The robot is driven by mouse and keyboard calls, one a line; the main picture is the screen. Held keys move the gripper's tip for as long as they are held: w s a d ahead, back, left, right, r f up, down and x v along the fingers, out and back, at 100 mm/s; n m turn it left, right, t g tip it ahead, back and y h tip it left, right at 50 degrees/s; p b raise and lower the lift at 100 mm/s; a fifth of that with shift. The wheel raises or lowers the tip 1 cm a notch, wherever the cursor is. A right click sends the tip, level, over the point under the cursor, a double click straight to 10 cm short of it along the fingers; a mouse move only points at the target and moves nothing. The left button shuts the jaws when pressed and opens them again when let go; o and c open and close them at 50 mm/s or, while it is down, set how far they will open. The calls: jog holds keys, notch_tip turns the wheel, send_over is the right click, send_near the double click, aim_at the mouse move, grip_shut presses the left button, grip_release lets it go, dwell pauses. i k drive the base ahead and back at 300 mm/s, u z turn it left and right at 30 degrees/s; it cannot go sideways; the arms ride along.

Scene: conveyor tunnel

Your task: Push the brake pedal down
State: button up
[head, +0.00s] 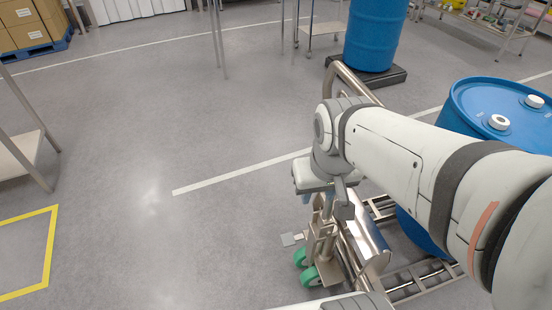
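The brake pedal (291,239) is a small flat grey plate. It sticks out to the left at the base of a metal drum cart (372,250), just above its green caster wheels (306,267). My arm comes in from the right. My gripper (327,204) hangs pointing down at its end, above the cart's caster bracket and up and to the right of the pedal in the picture. No contact with the pedal shows. The arm hides much of the gripper, so I cannot tell whether its fingers are open or shut.
A blue drum (470,105) stands at the right, partly behind my arm, and another blue drum (375,35) stands farther back. The cart's bent handle (350,80) rises behind my wrist. The grey floor (170,140) left of the pedal is clear.

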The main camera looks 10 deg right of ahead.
aim_at(288, 240)
jog(key=z, duration=2.05)
jog(key=k, duration=0.8)
jog(key=u, duration=1.55)
jog(key=i, duration=0.5)
jog(key=z, duration=0.05)
